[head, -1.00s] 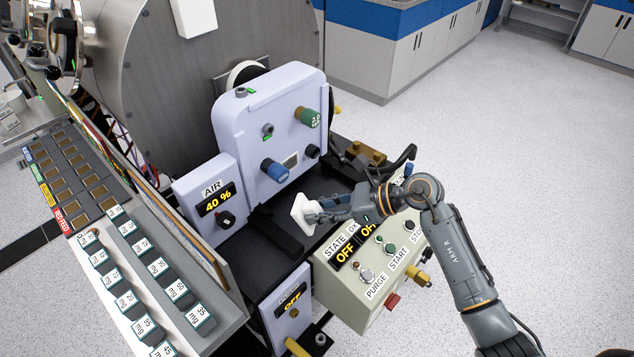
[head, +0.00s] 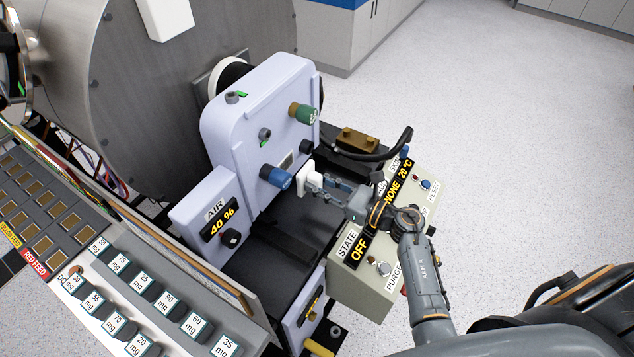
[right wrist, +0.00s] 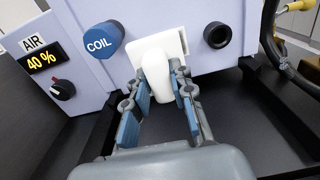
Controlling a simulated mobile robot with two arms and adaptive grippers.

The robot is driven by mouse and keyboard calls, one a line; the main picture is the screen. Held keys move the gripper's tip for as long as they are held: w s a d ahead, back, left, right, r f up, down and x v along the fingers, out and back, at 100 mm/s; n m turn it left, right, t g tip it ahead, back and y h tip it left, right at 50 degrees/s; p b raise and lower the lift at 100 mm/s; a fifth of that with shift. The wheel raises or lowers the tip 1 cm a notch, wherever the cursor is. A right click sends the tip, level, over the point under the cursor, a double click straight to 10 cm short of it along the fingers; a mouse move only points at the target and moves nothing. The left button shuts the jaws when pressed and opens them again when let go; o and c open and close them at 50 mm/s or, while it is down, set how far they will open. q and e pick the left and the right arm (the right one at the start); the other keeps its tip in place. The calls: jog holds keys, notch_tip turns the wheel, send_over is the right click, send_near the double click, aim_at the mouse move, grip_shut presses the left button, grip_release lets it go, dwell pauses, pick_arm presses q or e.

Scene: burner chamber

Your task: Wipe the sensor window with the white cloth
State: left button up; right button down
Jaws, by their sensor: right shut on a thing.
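The white cloth (head: 311,178) looks like a stiff white pad with a grip. My right gripper (head: 325,185) is shut on that grip; in the right wrist view the cloth (right wrist: 162,55) sits between the gripper's fingers (right wrist: 165,92). The pad faces the pale lilac panel, close to it; I cannot tell whether they touch. The sensor window seems to be the small grey rectangle (head: 287,160) on that panel, just up and left of the cloth. In the right wrist view the pad hides that area. My left gripper is out of view.
A blue COIL knob (head: 275,177) is close left of the cloth, and a black port (head: 306,146) is above it. The AIR box (head: 210,218) stands left. The STATE control box (head: 375,255) lies under my right arm. A black hose (head: 385,148) curves at the right.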

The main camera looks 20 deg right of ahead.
aim_at(309, 180)
jog(key=x, duration=0.3)
jog(key=shift+a, duration=0.1)
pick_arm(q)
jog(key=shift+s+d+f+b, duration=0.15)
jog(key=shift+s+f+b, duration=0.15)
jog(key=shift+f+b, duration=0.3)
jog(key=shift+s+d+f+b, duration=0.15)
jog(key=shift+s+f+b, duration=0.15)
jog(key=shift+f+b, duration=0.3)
pick_arm(e)
jog(key=w, duration=0.2)
jog(key=w+d, duration=0.1)
jog(key=w, duration=0.1)
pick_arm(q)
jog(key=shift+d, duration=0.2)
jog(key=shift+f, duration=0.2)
pick_arm(e)
jog(key=shift+w+a, duration=0.2)
jog(key=shift+s, duration=0.1)
